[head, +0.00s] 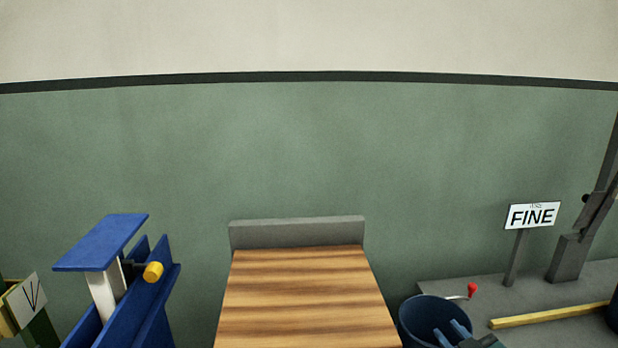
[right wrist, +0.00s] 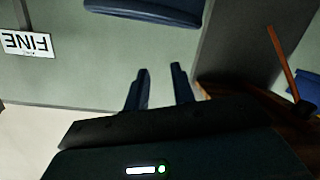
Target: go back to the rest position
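My right gripper (head: 451,332) shows at the bottom right of the head view, with its two blue fingers over or in front of a dark blue round bin (head: 408,318). In the right wrist view the two fingers of this gripper (right wrist: 159,69) stand apart with nothing between them. A dark blue curved thing (right wrist: 155,10) lies beyond the fingertips there; I cannot tell whether it is the same bin. My left gripper is not in view.
A wooden-topped table (head: 303,300) with a grey back board stands in the middle, its top bare. A blue stand (head: 100,243) with a yellow knob is at left. At right, a grey surface (head: 560,285) bears a FINE sign (head: 533,216), a red-knobbed crank (head: 472,290) and a yellow bar (head: 550,315).

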